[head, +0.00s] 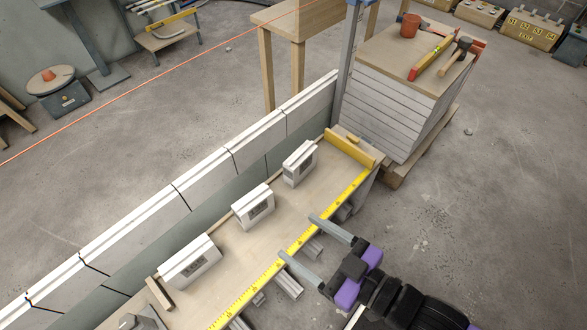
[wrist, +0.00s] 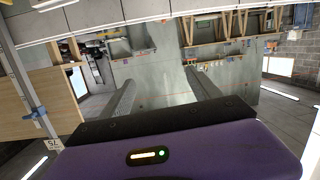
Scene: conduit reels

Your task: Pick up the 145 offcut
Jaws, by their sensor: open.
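Three white block-like offcuts with small grey labels stand in a row on a wooden bench (head: 222,263). The left offcut (head: 189,262) is the longest, the middle offcut (head: 253,206) is shorter, and the right offcut (head: 299,163) is similar or a little shorter. The label figures are too small to read, so I cannot tell which is the 145. My gripper (head: 297,236) is open and empty, its fingers reaching over the bench's near edge, to the right of the middle offcut in the picture. The wrist view shows its fingers (wrist: 159,75) apart, with no offcut between them.
A yellow measuring strip (head: 255,284) runs along the bench's near edge, with a yellow stop block (head: 349,152) at its far end. White wall panels (head: 208,165) stand behind the offcuts. A stack of boards (head: 395,95) carries a level and hammer. Grey channel pieces (head: 287,287) sit below the strip.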

